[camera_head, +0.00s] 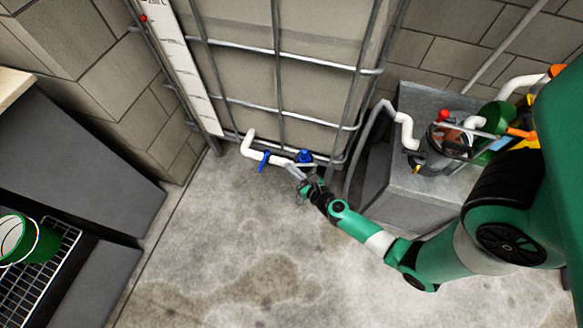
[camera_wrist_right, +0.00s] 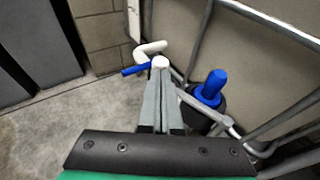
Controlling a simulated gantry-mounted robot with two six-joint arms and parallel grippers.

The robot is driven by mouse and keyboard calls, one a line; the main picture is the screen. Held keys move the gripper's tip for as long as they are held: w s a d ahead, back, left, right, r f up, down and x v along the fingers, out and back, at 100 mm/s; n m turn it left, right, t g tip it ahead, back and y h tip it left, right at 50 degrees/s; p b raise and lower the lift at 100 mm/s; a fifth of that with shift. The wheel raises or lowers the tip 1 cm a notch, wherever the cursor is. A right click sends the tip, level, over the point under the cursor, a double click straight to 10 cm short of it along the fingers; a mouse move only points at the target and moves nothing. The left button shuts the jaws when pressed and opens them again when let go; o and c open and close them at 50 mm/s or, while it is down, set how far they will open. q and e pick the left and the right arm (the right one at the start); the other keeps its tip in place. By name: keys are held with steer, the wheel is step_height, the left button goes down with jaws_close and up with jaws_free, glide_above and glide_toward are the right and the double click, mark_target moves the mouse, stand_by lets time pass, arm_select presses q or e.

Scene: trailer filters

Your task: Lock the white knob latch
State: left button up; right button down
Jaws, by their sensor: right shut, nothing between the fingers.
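My right gripper (camera_head: 297,173) reaches in from the right to the foot of the large caged tank. Its two grey fingers are together and empty; they also show in the right wrist view (camera_wrist_right: 160,85). A small white rounded piece (camera_wrist_right: 160,62) shows right at the fingertips in the wrist view. I cannot tell whether it is the white knob or a pipe end, or whether the fingers touch it. A white bent pipe (camera_head: 248,142) with a blue lever handle (camera_head: 264,161) lies just left of the gripper. My left gripper is not in view.
A blue knob (camera_head: 305,156) on a dark fitting is close beside the gripper; it also shows in the wrist view (camera_wrist_right: 212,84). Metal cage bars (camera_head: 300,115) stand behind. A grey block (camera_head: 410,180) with pump and pipes is at right. Concrete floor (camera_head: 230,250) is clear in front.

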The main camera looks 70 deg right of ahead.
stand_by(0.3)
steer(key=w+d, duration=0.1)
steer(key=d+m+g+h, duration=0.1)
steer(key=d, duration=0.1)
steer(key=shift+w, duration=0.4)
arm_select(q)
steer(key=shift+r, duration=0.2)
arm_select(e)
steer(key=shift+a, duration=0.2)
arm_select(q)
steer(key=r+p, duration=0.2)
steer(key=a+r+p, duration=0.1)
steer(key=p, duration=0.1)
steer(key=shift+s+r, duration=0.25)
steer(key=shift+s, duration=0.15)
arm_select(e)
steer(key=w+a+f+v, duration=0.1)
steer(key=a+v, duration=0.1)
steer(key=v, duration=1.1)
steer(key=shift+w+a, duration=0.2)
steer(key=shift+a, duration=0.15)
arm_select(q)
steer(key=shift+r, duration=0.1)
